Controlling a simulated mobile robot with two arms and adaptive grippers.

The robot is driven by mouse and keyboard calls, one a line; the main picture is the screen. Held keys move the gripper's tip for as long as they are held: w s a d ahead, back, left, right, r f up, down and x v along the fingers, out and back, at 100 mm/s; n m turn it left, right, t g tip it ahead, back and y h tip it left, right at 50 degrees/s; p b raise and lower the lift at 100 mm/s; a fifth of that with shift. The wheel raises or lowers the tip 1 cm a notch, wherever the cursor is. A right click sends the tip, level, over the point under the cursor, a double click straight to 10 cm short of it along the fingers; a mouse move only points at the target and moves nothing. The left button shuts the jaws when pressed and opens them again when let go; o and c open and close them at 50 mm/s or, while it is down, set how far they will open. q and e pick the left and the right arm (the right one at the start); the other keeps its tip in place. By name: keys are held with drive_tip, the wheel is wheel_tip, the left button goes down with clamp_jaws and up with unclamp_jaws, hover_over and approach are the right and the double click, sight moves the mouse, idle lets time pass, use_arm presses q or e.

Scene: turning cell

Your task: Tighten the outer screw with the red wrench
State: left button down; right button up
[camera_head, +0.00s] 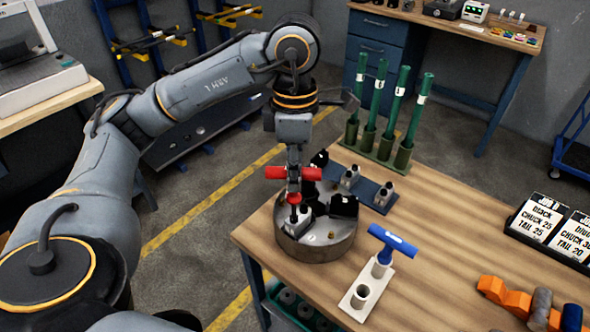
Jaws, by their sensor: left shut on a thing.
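My left gripper (293,178) is shut on the red T-handled wrench (312,174) and holds it upright, its red handle bar sticking out on both sides. The wrench's lower end points down at a light grey jaw (293,225) on the left of the round metal chuck (318,247). The outer screw cannot be made out under the wrench, and I cannot tell whether the tip is seated. Black jaws (344,206) also sit on the chuck. My right gripper is not in view.
A blue T-handled wrench (393,241) stands in a white holder (374,283) beside an empty socket. Behind the chuck are a dark block with metal pieces (363,188) and a rack of green rods (393,115). Orange parts (504,296) and labelled cards (537,221) lie right. The middle right of the table (455,225) is clear.

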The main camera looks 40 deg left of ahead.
use_arm(q)
drive_tip(key=shift+m, duration=2.4)
drive_tip(key=shift+n, duration=0.7)
drive_tip(key=shift+r+p, duration=2.1)
drive_tip(key=shift+r, duration=0.45)
